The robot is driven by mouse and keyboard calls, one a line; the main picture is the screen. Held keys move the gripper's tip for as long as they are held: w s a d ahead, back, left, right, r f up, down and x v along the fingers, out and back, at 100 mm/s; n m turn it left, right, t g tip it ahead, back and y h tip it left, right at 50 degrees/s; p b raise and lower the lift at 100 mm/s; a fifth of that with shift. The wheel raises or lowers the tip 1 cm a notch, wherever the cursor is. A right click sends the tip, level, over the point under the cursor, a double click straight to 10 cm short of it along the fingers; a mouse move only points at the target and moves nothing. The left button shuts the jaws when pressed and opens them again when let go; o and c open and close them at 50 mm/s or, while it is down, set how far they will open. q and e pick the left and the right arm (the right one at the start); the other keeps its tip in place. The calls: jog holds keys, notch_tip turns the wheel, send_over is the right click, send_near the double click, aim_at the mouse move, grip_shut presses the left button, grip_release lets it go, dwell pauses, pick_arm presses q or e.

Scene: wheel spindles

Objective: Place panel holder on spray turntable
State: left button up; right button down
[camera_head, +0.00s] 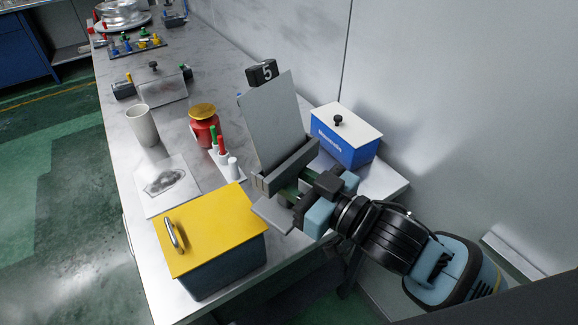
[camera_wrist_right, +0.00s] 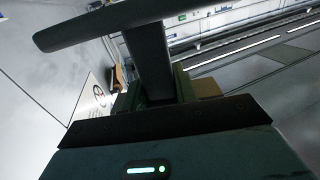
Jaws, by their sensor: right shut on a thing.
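The panel holder (camera_head: 290,168) is a grey slotted base with a flat grey panel (camera_head: 272,118) standing tilted in it. My right gripper (camera_head: 292,194) is shut on the holder and has it above the near end of the bench. In the right wrist view, the holder's dark bar and stem (camera_wrist_right: 150,62) rise from between the fingers (camera_wrist_right: 160,92). A round silver piece (camera_head: 122,17), perhaps the spray turntable, is at the far end of the bench, partly cut off by the frame's top. My left gripper is not in view.
A yellow-lidded box (camera_head: 212,228) stands at the near edge. A blue box with a white lid (camera_head: 345,138) is by the wall. A red jar (camera_head: 204,128), a white cup (camera_head: 142,125), markers (camera_head: 221,147) and a number 5 block (camera_head: 262,73) stand between. The bench's far middle has free room.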

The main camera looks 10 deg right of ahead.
jog(key=shift+d+r, duration=0.1)
jog(key=shift+d+m+t+h, duration=0.2)
jog(key=shift+m+t+h, duration=0.1)
jog(key=shift+h, duration=0.1)
jog(key=s+d+f+m+t+h, duration=0.3)
jog(key=d+f+m+h, duration=0.4)
jog(key=d+f+h, duration=0.3)
jog(key=s+d, duration=0.1)
jog(key=d, duration=0.3)
jog(key=shift+t+h, duration=0.4)
